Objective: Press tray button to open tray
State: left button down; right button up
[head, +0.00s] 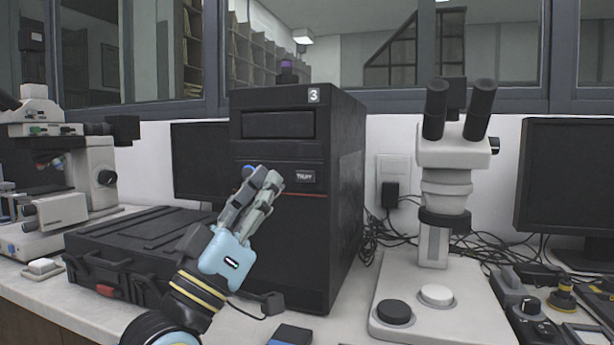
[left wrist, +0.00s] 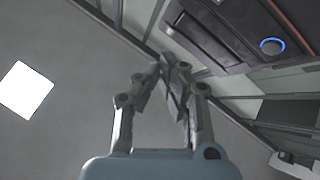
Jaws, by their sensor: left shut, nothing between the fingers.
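The black tower (head: 340,170) marked 3 stands upright on the bench in the head view. A rectangular tray front (head: 279,124) sits near its top and looks closed. A blue button (head: 248,170) shows on the tower front, partly hidden by my fingers; in the left wrist view it is a round button with a lit blue ring (left wrist: 272,46), beside the tray front (left wrist: 205,30). My left gripper (head: 268,178) is shut and empty in front of the tower, close to the button. In the left wrist view its fingertips (left wrist: 178,72) appear apart from the button. My right gripper is not in view.
A black case (head: 150,235) lies left of the tower, with a microscope (head: 75,170) beyond it. A stereo microscope (head: 445,190) stands at right. Monitors (head: 199,160) and cables (head: 385,240) are behind. Little bench is free before the tower.

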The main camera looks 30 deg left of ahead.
aim_at(305, 177)
pick_arm(q)
jog(key=shift+w+a+b, duration=0.35)
jog(key=shift+w+b, duration=0.2)
jog(key=shift+w, duration=0.85)
jog(key=shift+w+a+b, duration=0.35)
jog(key=shift+w+b, duration=0.25)
jog(key=shift+w, duration=0.85)
jog(key=shift+w+a+b, duration=0.35)
jog(key=shift+w+b, duration=0.2)
jog(key=shift+w, duration=0.85)
jog(key=shift+w, duration=0.1)
jog(key=shift+w+a+y, duration=0.1)
jog(key=shift+w+y, duration=0.2)
